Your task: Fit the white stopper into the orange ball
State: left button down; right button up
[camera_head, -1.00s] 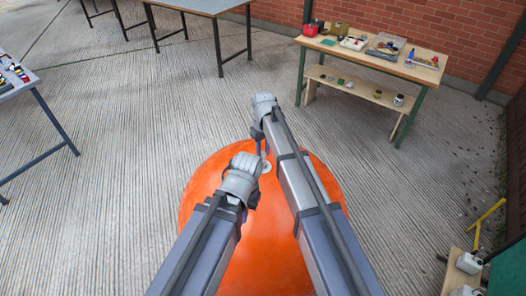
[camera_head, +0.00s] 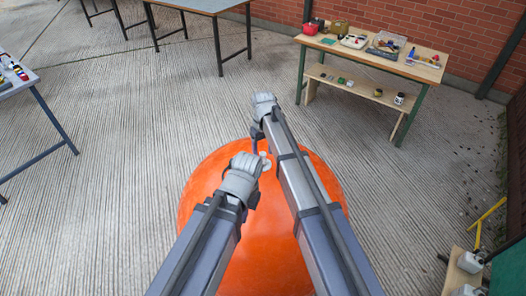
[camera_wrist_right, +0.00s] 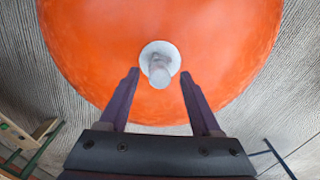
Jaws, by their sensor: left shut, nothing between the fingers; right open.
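The large orange ball (camera_head: 270,255) sits on the ground below my arms; it fills the top of the right wrist view (camera_wrist_right: 90,50). The white stopper (camera_wrist_right: 159,73) stands out of a pale round ring (camera_wrist_right: 146,54) on the ball's side. How deep it sits in the ring I cannot tell. My right gripper (camera_wrist_right: 160,76) is open, with one finger on each side of the stopper and gaps on both sides. In the head view my left gripper (camera_head: 258,157) is shut and empty, close beside the pale fitting (camera_head: 266,163) on the ball.
A wooden workbench (camera_head: 420,70) with tools and boxes stands at the back right. Grey tables (camera_head: 200,5) stand at the back and left. Jugs (camera_head: 470,262) lie at the lower right. The ribbed concrete floor around the ball is clear.

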jog(key=shift+r, duration=0.1)
notch_tip(320, 180, up, 8)
jog(key=p, duration=0.7)
jog(key=shift+p, duration=0.4)
jog(key=s+d+m, duration=0.1)
jog(key=s+d, duration=0.2)
jog(key=s, duration=1)
jog(key=s+d+f+m+h+b, duration=0.1)
jog(key=s+d, duration=0.2)
jog(key=s, duration=1)
jog(key=shift+s+f, duration=0.25)
jog(key=shift+s, duration=0.1)
